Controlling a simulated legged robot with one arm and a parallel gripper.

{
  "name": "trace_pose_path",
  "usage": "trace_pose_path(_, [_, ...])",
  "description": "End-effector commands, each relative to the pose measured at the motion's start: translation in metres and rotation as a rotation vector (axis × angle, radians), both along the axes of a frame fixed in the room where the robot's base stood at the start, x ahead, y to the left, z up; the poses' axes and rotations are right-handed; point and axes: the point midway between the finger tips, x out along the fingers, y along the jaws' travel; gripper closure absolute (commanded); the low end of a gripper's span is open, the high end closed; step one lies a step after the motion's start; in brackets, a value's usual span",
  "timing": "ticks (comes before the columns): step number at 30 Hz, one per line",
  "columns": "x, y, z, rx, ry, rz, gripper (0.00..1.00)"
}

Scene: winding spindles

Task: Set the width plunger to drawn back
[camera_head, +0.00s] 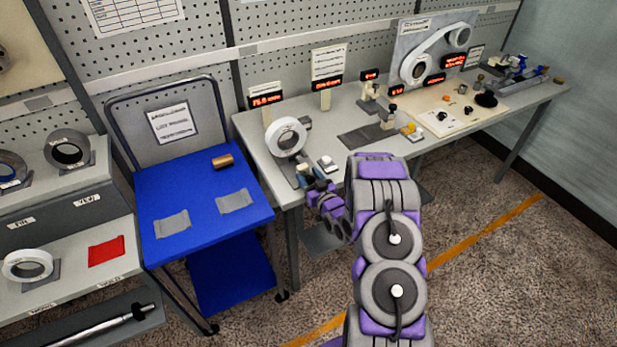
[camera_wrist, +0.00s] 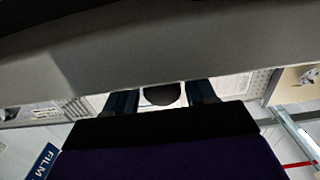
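My gripper (camera_head: 307,176) is at the front left corner of the grey workbench, just below a white roll (camera_head: 286,137) in the head view. In the wrist view the two dark blue fingers (camera_wrist: 162,98) stand apart, so it is open. A dark rounded knob-like part (camera_wrist: 161,94) shows between them, with pale gaps on both sides; I cannot tell how far off it is. A small white-topped block (camera_head: 327,163) sits right of the gripper. I cannot say for sure which part is the width plunger, or its position. A grey bar hides the upper wrist view.
The workbench (camera_head: 345,118) carries small stands, lit red displays and a winding panel (camera_head: 410,48). A blue cart (camera_head: 190,195) with grey pads and a copper-coloured cylinder (camera_head: 222,161) stands to the left. A shelf with rolls is farther left. The floor at right is clear.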

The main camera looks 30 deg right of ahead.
Motion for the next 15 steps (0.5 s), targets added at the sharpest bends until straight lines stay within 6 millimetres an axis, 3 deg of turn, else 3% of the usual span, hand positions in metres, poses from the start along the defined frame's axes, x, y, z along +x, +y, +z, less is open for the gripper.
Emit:
trace_pose_path(10, [-0.002,0.001,0.000,0.000,0.001,0.002,0.40])
trace_pose_path(15, [-0.023,-0.001,0.000,0.002,0.003,0.000,0.40])
